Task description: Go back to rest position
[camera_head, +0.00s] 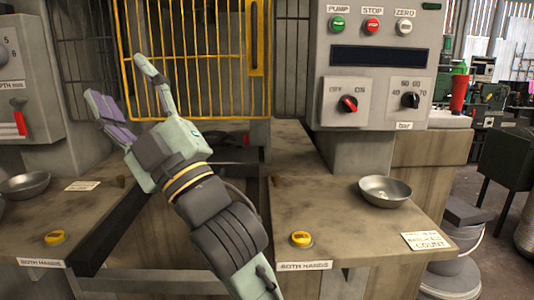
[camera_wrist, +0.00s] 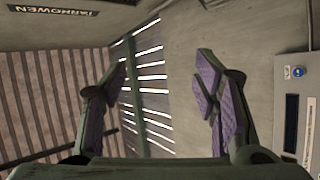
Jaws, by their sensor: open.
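My gripper (camera_head: 122,88) is raised in front of the yellow barred guard (camera_head: 200,90), left of centre in the head view. Its two fingers are spread wide with nothing between them. In the wrist view my gripper (camera_wrist: 162,95) is also open and empty, with purple pads facing a grey wall and a slatted opening behind. One metal bowl (camera_head: 385,191) stands on the right bench. Another bowl (camera_head: 25,184) stands on the left bench. Both are well apart from my gripper.
A control panel (camera_head: 375,65) with buttons and dials is on the right. Yellow buttons (camera_head: 301,239) (camera_head: 55,238) sit at the bench fronts. Labels lie on both benches. A red-and-green bottle (camera_head: 459,90) stands at the far right. Free bench surface (camera_head: 320,205) surrounds the right bowl.

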